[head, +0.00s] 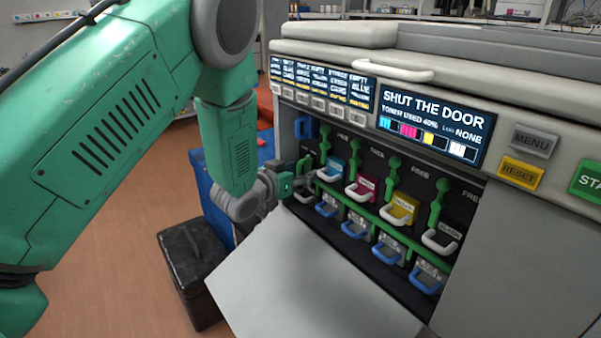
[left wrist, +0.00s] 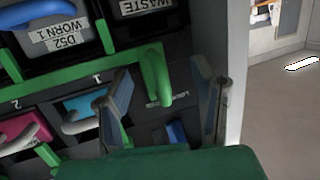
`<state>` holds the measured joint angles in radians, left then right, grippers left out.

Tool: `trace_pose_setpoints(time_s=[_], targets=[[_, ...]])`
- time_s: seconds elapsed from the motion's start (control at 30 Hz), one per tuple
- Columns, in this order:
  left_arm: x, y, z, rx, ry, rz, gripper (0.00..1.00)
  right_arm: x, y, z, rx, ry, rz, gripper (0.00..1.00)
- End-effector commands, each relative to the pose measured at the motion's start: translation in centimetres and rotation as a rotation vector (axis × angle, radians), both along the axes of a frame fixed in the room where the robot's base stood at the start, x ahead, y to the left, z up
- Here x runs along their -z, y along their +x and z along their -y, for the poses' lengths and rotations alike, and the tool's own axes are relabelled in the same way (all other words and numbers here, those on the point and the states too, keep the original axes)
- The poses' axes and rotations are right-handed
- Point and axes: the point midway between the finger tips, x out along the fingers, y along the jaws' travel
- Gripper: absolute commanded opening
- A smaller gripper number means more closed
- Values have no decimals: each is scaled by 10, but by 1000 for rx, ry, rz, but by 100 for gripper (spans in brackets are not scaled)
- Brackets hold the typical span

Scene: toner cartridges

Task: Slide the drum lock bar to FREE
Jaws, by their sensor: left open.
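The drum lock bar (head: 398,237) is a long green rail across the open bay, between the colored toner cartridges and the blue-handled drum units. In the left wrist view the green bar (left wrist: 66,97) runs slanting, and a green upright handle (left wrist: 154,75) stands out from it. My left gripper (head: 292,185) is at the left end of the bay. In the left wrist view its open fingers (left wrist: 162,78) stand either side of the handle; contact cannot be told. The word by the handle is too small to read. My right gripper is not in view.
The lowered grey door (head: 310,275) lies open before the bay. Green levers (head: 392,172) stand above the cartridges (head: 402,208). The screen (head: 437,122) reads SHUT THE DOOR. A black box (head: 195,275) and a blue bin (head: 212,205) stand on the left.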

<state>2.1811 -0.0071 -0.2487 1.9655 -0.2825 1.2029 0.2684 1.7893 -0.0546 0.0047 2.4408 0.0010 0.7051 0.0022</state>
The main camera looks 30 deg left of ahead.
Motion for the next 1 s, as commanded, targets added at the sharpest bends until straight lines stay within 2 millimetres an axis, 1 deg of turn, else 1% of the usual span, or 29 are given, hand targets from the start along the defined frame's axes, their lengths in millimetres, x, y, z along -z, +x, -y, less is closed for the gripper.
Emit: trace_pose_setpoints(time_s=[0.27,1.0], targets=[[0,-2,0,0,0,-1,52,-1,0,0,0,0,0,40],[-8,-38,-4,0,0,0,52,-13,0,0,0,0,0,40]])
